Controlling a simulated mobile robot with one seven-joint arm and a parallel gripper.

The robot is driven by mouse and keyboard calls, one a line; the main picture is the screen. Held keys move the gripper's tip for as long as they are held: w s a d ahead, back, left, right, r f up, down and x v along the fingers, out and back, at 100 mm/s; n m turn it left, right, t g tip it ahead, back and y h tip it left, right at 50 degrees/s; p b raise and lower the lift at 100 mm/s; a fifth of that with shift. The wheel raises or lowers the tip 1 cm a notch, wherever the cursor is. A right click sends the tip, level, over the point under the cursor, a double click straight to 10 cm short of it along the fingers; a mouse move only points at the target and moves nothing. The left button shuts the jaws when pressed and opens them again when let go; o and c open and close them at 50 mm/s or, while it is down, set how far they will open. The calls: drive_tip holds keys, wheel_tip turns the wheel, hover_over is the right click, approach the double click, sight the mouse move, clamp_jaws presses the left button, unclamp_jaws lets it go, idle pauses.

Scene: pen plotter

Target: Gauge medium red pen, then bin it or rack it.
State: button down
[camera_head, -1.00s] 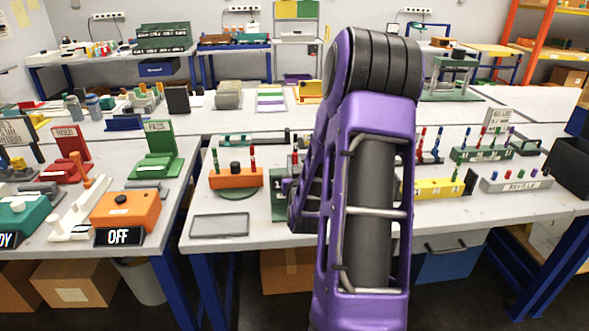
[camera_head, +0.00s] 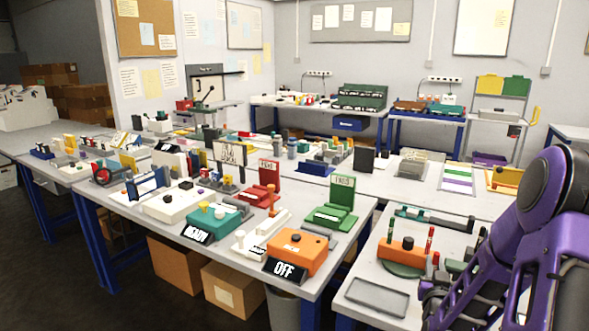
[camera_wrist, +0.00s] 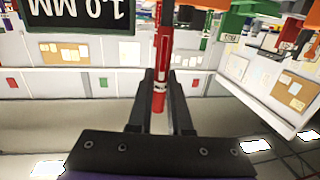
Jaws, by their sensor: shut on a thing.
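In the wrist view a red pen (camera_wrist: 161,62) with a pale band stands between the fingers of my gripper (camera_wrist: 160,82), which is shut on it. Its upper part runs up past the fingertips. A dark sign reading "1.0 MM" (camera_wrist: 82,14) shows upside down beside it. In the head view my arm is at the right edge and my gripper and the held pen are out of sight. An orange block (camera_head: 401,257) on a green base has red pens (camera_head: 430,238) at it. An orange box (camera_head: 297,252) has a display reading "OFF" (camera_head: 285,270).
A teal box (camera_head: 219,216) has a display reading "READY" (camera_head: 197,235). Red (camera_head: 258,196) and green (camera_head: 332,217) units with upright signs stand behind. An empty grey tray (camera_head: 376,297) lies at the right table's front. A gap separates the two front tables.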

drive_tip(key=a+f+n+y+p, duration=0.1)
drive_tip(key=a+f+n+y, duration=0.1)
drive_tip(key=a, duration=0.9)
drive_tip(key=s+a+f+n+t+y+p, duration=0.1)
drive_tip(key=a+y, duration=0.3)
drive_tip(key=a, duration=0.7)
drive_tip(key=shift+a+f+n+y, duration=0.2)
drive_tip(key=shift+f+n+y, duration=0.1)
drive_tip(key=shift+f+n, duration=0.35)
drive_tip(key=shift+s+d+r, duration=0.1)
drive_tip(key=shift+d, duration=0.1)
